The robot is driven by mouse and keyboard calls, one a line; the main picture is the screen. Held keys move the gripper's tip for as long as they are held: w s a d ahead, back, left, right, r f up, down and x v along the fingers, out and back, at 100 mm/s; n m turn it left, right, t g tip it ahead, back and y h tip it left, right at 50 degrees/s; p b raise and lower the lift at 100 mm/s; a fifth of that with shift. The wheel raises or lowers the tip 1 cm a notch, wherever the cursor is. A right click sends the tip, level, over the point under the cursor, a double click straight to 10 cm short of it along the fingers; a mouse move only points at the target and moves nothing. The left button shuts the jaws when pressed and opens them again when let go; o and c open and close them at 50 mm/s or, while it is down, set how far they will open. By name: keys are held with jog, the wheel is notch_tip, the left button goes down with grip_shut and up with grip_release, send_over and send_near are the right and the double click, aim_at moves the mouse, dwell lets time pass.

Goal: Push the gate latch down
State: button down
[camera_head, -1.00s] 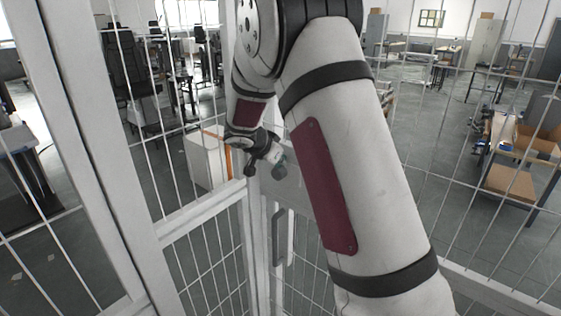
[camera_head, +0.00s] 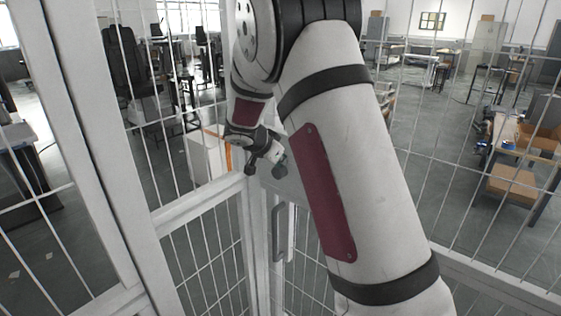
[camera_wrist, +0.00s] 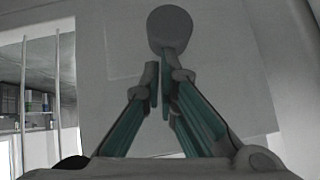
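The gate latch (camera_wrist: 170,30) shows in the wrist view as a grey rounded knob with a short stem, against a pale plate. My gripper (camera_wrist: 163,76) is just below the knob in that view. Its teal-lined fingers converge, and their tips are almost together beside the stem. I cannot tell whether they touch or grip it. In the head view my gripper (camera_head: 278,163) is small and dark, beside the pale latch plate (camera_head: 290,184) on the gate post. The latch knob cannot be made out there. A grey gate handle (camera_head: 279,232) stands upright below the plate.
White mesh fence panels and posts (camera_head: 105,160) surround the arm closely on the left, front and right. Beyond the mesh are a white cabinet (camera_head: 205,158), chairs, and cardboard boxes (camera_head: 512,184) at the right. My arm hides part of the gate.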

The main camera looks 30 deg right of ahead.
jog(key=d+r+b+v, duration=0.1)
jog(key=d+r+v, duration=0.1)
jog(key=v, duration=1.1)
jog(key=s+a+n+y, duration=0.2)
jog(key=s+a+n, duration=0.3)
jog(key=s, duration=0.5)
jog(key=s+a+n+y, duration=0.3)
jog(key=s+a+n, duration=0.2)
jog(key=s, duration=0.6)
jog(key=s+a+n+t+y, duration=0.1)
jog(key=s+a+n+y, duration=0.2)
jog(key=s, duration=0.7)
jog(key=shift+s+a+n, duration=0.4)
jog(key=shift+a+n, duration=0.5)
